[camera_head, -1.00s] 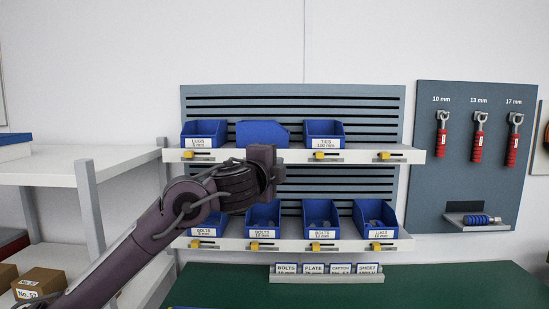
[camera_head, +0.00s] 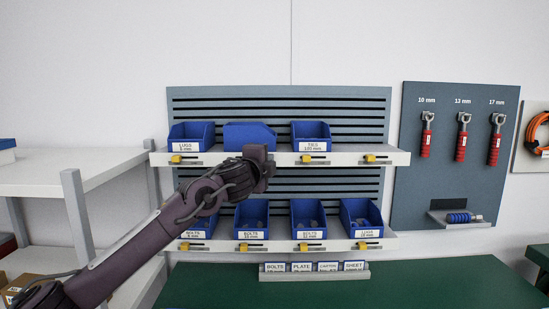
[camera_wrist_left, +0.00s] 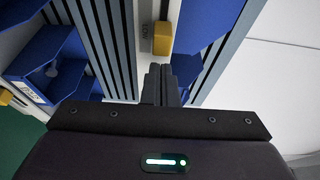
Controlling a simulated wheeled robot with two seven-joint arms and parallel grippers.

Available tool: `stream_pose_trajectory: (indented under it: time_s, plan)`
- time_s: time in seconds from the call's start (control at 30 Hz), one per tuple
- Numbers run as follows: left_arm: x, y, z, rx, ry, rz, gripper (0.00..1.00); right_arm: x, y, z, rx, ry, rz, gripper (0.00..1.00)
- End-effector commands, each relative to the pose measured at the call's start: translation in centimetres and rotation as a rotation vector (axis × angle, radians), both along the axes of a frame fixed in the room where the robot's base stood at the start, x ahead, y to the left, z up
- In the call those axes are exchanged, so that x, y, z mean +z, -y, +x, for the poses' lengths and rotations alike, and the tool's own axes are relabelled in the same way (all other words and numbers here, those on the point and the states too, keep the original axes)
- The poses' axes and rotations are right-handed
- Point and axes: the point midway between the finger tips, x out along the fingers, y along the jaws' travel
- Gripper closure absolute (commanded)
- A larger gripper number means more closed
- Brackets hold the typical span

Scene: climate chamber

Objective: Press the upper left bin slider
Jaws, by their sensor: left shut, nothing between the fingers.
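The upper left bin (camera_head: 191,136) is blue, on the upper shelf. Its yellow slider (camera_head: 176,159) sits at the left on the shelf's front edge, uncovered. My left gripper (camera_head: 262,166) is shut and empty, in front of the upper shelf to the right of that slider, below the second upper bin (camera_head: 250,135). It hides part of the shelf edge there. In the left wrist view, the shut fingers (camera_wrist_left: 160,82) point at the shelf edge, with a yellow slider (camera_wrist_left: 160,38) just beyond them; I cannot tell if they touch. My right gripper is not in view.
The lower shelf (camera_head: 275,246) holds several blue bins with yellow sliders. A green table (camera_head: 400,285) lies below. A white rack (camera_head: 75,180) stands at the left. A tool board (camera_head: 455,185) hangs at the right.

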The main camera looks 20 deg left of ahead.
Motion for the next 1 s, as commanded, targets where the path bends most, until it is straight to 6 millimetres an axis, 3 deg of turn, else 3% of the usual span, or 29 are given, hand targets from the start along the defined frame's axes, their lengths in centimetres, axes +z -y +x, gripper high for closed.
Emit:
stream_pose_trajectory:
  time_s: [0.2, 0.57, 0.83, 1.0]
  plan:
    - [-0.1, -1.2, -0.4, -0.001, -0.002, 0.001, 1.00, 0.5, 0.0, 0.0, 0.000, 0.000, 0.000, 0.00]
    - [-0.1, -1.4, -0.5, 0.000, -0.002, 0.000, 1.00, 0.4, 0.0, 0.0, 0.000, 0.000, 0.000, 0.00]
    - [-0.2, -5.3, -1.5, 0.001, -0.002, -0.001, 1.00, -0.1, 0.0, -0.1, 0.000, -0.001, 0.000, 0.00]
    - [-0.1, -5.7, -1.7, 0.001, -0.002, -0.001, 1.00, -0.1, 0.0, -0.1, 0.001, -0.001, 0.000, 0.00]
